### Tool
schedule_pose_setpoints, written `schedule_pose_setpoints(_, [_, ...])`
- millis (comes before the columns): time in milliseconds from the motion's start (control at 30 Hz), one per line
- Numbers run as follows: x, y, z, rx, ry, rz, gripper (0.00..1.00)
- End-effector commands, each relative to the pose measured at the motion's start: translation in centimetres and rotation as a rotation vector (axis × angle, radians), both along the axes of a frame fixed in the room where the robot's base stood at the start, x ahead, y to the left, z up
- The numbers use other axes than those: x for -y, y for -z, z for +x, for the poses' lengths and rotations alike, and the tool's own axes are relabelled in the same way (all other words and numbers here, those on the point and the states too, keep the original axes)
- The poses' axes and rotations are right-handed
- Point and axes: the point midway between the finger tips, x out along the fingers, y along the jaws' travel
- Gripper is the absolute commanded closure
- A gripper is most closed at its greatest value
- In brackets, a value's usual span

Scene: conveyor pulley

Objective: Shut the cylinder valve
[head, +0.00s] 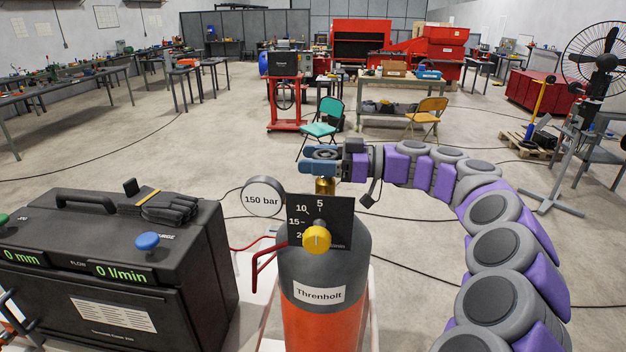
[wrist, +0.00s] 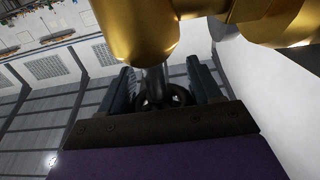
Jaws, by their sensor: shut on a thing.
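The gas cylinder (head: 322,325) stands upright at the front centre, orange with a grey shoulder and a "Threnholt" label. Its brass valve (head: 325,186) rises from the top, and brass also fills the top of the wrist view (wrist: 140,35). My gripper (head: 321,154) is at the valve top, its blue fingers shut on the dark handwheel (wrist: 165,97). In the wrist view one finger is on each side of the wheel. In the head view the fingers mostly hide the wheel. The wheel's turn position cannot be told.
A round gauge (head: 263,197) reads 150 bar beside the valve. A black dial plate with a yellow knob (head: 316,239) is in front of it. A black machine (head: 110,255) with gloves on top stands left. A green chair (head: 322,122) is behind; open floor lies around.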

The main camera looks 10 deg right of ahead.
Motion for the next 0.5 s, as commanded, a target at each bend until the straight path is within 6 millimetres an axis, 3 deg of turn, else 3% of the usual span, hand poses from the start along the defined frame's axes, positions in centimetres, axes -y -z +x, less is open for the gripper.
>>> schedule_pose_setpoints(33, [0.03,0.75,-0.06,0.001,0.030,0.001,0.67])
schedule_pose_setpoints(500, [0.36,0.60,0.45,0.003,0.353,-0.003,0.67])
